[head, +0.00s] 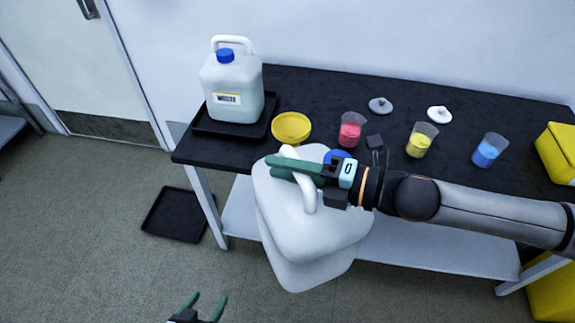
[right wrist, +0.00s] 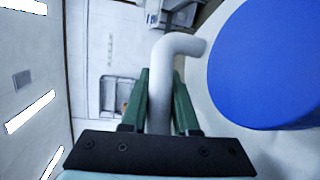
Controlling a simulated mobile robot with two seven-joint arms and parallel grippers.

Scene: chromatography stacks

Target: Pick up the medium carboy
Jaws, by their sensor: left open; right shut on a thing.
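The medium carboy, a white jug (head: 305,240) with a blue cap (head: 338,156), hangs tilted in front of the bench in the head view. My right gripper (head: 284,168) is shut on its looped handle (head: 304,190). In the right wrist view, the green fingers (right wrist: 161,90) lie on both sides of the white handle (right wrist: 160,70), with the large blue cap (right wrist: 265,65) beside it. The carboy appears clear of the floor and hides part of the bench's front edge. My left gripper (head: 204,304) is open and empty at the bottom edge.
A labelled carboy (head: 232,88) stands in a black tray (head: 208,124) on the black bench (head: 345,88). A yellow dish (head: 291,128) and red (head: 350,129), yellow (head: 421,139) and blue (head: 489,150) beakers stand nearby. Another black tray (head: 178,214) lies on the floor.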

